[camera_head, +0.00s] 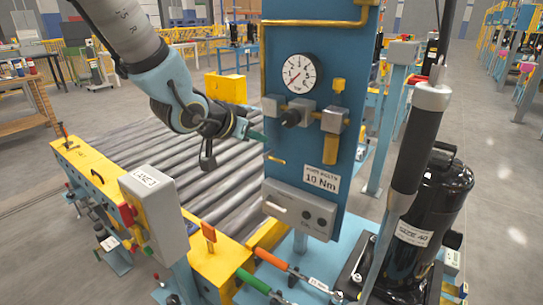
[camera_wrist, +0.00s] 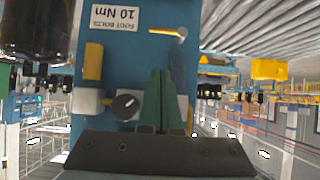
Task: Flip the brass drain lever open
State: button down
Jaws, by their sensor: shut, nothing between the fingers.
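The brass drain lever (camera_head: 276,159) is a short thin bar on the left edge of the blue panel (camera_head: 335,80), below the gauge and valve blocks. It lies roughly level. In the wrist view, which is upside down, the lever (camera_wrist: 164,31) runs sideways to a small round pivot (camera_wrist: 182,33). My gripper (camera_head: 262,138) is just above and left of the lever in the head view, its green fingers pointing at the panel. In the wrist view the fingers (camera_wrist: 160,75) are together and empty, with a visible gap to the lever. Whether the fingertips touch the panel is unclear.
A dial gauge (camera_head: 300,73), a grey valve block with a black knob (camera_head: 292,117) and a yellow cylinder (camera_head: 331,149) crowd the panel near my gripper. A grey box (camera_head: 300,207) sits below. A roller conveyor (camera_head: 200,165) lies behind; a black compressor tank (camera_head: 437,205) stands right.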

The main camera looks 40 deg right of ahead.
aim_at(272, 155)
jog(key=shift+w+d+f+p, duration=0.25)
jog(key=shift+d+f, duration=0.7)
jog(key=shift+f, duration=0.25)
jog(key=shift+w+d+f+p, duration=0.2)
jog(key=shift+d+f, duration=0.7)
jog(key=shift+f, duration=0.35)
jog(key=shift+w+d+f+p, duration=0.25)
jog(key=shift+d+f, duration=0.7)
jog(key=shift+f, duration=0.25)
jog(key=shift+f+b, duration=0.15)
jog(key=shift+b, duration=0.3)
